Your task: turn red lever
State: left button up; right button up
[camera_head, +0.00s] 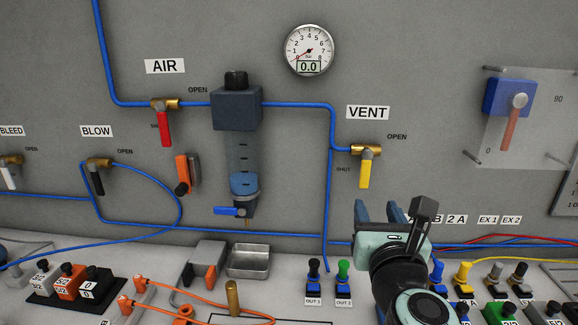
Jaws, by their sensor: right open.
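A red lever (165,128) hangs straight down from the brass valve under the AIR label, on the blue pipe at the upper left. A second reddish lever (508,131), duller in colour, hangs slightly tilted from a round grey knob on a blue box at the upper right, with a clear plate marked 0 and 90 around it. My right gripper (378,209) is open and looks empty. It points up towards the wall below the yellow VENT lever (365,173), apart from both red levers. My left gripper is out of view.
A gauge (309,50) reads 0.0 above the pipes. A filter unit (237,110) hangs between the AIR and VENT valves. Below stand a metal tray (248,261), orange cables and several small plugs on the bench. The wall between the VENT valve and the plate is bare.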

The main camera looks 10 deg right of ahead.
aim_at(161, 107)
jog(key=k+j, duration=0.15)
jog(key=k, duration=0.35)
jog(key=k+j, duration=0.2)
jog(key=k, duration=0.25)
jog(key=k+j, duration=0.15)
jog(key=k, duration=0.35)
